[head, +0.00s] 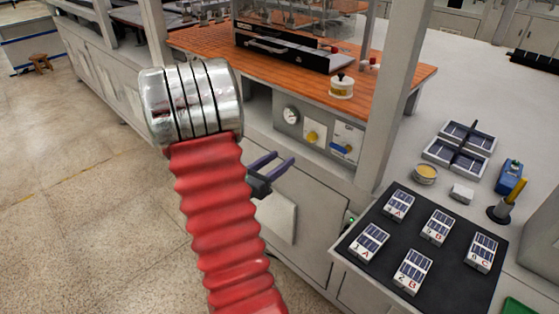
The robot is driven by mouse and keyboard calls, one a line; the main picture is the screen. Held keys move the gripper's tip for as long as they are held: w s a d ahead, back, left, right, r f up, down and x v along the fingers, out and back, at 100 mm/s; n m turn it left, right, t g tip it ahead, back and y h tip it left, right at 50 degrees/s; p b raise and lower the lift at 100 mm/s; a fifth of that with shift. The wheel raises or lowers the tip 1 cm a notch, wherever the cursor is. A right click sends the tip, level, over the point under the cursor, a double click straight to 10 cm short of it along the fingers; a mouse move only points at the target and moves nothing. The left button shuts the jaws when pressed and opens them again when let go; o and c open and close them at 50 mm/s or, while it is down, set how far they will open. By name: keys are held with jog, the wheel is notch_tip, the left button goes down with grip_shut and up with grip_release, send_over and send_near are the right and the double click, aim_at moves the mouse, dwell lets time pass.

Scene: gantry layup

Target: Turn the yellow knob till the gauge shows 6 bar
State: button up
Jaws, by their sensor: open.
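The yellow knob (311,136) sits on a grey panel on the front of the workbench, below the orange top. The round gauge (291,114) is just up and left of the knob; its needle and numbers are too small to read. My gripper (282,162) is in front of the bench, below and left of the knob. Its two dark fingers are spread apart, with nothing seen between them. They look apart from the knob in this view. My red bellows arm hides part of the bench front and floor.
A panel with a blue handle (342,150) lies right of the knob. A grey upright post (394,90) stands further right. A black mat (372,276) with several labelled solar-cell blocks lies at lower right. The speckled floor (80,170) at left is mostly clear.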

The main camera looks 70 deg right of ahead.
aim_at(310, 140)
jog(key=shift+s+d+f+m, duration=0.1)
jog(key=shift+f+m, duration=0.05)
jog(key=shift+m, duration=0.75)
jog(key=shift+s+d+f+m, duration=0.1)
jog(key=shift+f+m, duration=0.05)
jog(key=shift+m, duration=0.75)
jog(key=shift+d, duration=0.15)
jog(key=x, duration=1.3)
jog(key=shift+s+d+r, duration=0.1)
jog(key=shift+s+d, duration=0.1)
jog(key=shift+d, duration=0.05)
jog(key=c, duration=1)
